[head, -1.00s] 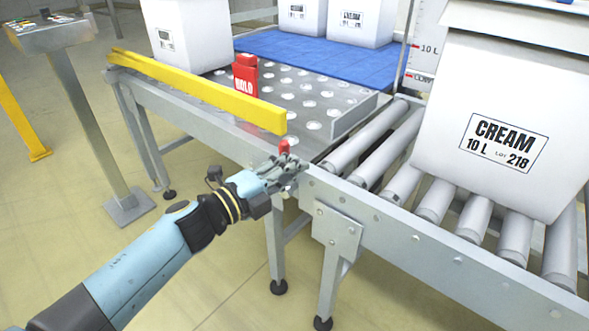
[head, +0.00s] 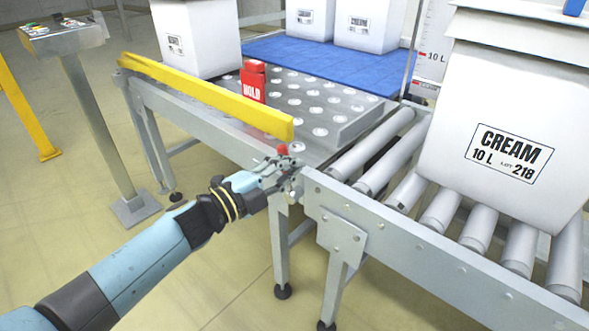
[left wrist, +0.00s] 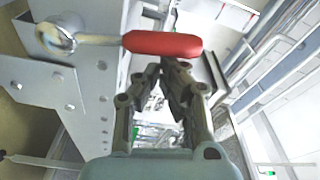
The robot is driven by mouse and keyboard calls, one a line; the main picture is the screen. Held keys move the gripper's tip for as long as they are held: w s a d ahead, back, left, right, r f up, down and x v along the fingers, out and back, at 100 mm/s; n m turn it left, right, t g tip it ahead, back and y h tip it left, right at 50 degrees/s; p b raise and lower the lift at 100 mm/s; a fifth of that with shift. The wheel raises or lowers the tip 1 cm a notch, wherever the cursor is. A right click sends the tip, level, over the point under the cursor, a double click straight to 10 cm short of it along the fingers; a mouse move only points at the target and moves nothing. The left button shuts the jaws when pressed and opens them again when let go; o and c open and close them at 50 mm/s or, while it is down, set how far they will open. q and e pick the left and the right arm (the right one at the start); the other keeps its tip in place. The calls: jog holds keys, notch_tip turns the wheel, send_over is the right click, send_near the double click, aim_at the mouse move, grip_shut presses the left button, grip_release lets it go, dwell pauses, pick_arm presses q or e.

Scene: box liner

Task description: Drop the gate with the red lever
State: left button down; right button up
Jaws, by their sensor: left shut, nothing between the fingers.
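The red lever (head: 282,149) stands at the near corner of the ball table, just below the end of a yellow bar (head: 215,98). In the left wrist view its red grip (left wrist: 162,44) lies across the picture, on a pale rod running left to a round metal pivot (left wrist: 58,38). My left gripper (head: 288,170) is at the lever in the head view. In the left wrist view its fingertips (left wrist: 165,72) are closed together and empty, just below the red grip; contact is unclear. I cannot tell for sure which part is the gate. My right gripper is out of view.
The ball table (head: 318,118) holds a red container (head: 253,82) and a white box (head: 196,35). A roller conveyor (head: 440,208) on the right bears a large white CREAM container (head: 500,110). A control stand (head: 62,36) is at the left. Open floor lies in front.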

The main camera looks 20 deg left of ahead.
pick_arm(q)
jog(key=w+a+f+n+t+y+b, duration=0.1)
jog(key=w+a+f+n+t+b, duration=0.1)
jog(key=a+n, duration=0.7)
notch_tip(320, 180, down, 2)
jog(key=w+n, duration=0.1)
jog(key=n, duration=0.4)
jog(key=shift+f, duration=0.2)
jog(key=shift+w, duration=0.1)
